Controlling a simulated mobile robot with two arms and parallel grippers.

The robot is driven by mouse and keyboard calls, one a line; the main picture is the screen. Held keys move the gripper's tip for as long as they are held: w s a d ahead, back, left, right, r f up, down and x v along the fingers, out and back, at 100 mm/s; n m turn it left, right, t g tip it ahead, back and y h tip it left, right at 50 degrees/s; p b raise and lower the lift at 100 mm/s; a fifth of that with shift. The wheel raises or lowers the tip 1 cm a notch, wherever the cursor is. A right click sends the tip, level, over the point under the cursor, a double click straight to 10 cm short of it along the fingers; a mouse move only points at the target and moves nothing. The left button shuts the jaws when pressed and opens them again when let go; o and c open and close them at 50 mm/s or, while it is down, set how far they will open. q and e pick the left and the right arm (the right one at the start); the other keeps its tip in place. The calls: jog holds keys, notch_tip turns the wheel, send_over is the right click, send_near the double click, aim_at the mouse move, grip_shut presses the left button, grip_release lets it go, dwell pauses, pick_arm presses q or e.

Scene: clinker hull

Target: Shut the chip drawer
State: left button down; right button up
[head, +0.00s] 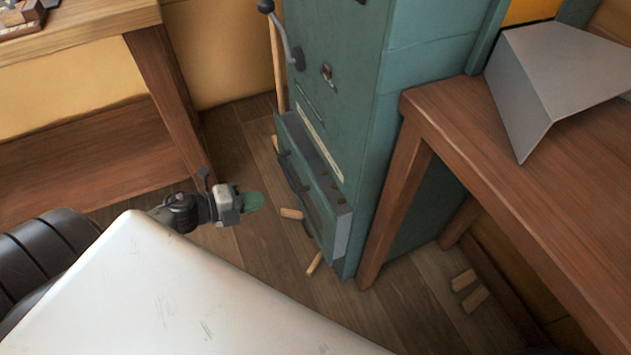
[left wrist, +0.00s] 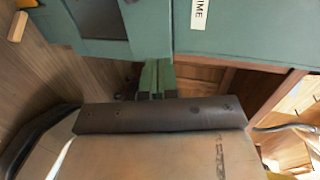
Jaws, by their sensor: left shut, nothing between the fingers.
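The chip drawer (head: 341,232) is at the foot of the tall teal machine (head: 345,120) in the head view. It stands out from the machine's front, and its open top shows a few chips inside. A dark handle (head: 292,172) is on its front. My left gripper (head: 253,201) is to the left of the drawer, apart from it, with its green fingers shut and empty and pointing toward it. The fingers also show in the left wrist view (left wrist: 157,78), with teal surfaces beyond them. My right gripper is not in view.
Wood pieces (head: 291,213) lie on the floor by the drawer. A wooden bench (head: 500,150) with a grey metal piece (head: 555,80) stands to the right. Another wooden table (head: 85,25) is at the upper left. Floor left of the drawer is mostly clear.

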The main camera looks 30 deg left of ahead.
pick_arm(q)
jog(key=b, duration=0.1)
send_near(315, 188)
jog(key=f, duration=0.1)
jog(key=x, duration=0.6)
jog(key=shift+w+a+r+b, duration=0.1)
jog(key=shift+r+b, duration=0.15)
jog(key=shift+b, duration=0.15)
jog(key=shift+w+d, duration=0.4)
jog(key=shift+w, duration=0.05)
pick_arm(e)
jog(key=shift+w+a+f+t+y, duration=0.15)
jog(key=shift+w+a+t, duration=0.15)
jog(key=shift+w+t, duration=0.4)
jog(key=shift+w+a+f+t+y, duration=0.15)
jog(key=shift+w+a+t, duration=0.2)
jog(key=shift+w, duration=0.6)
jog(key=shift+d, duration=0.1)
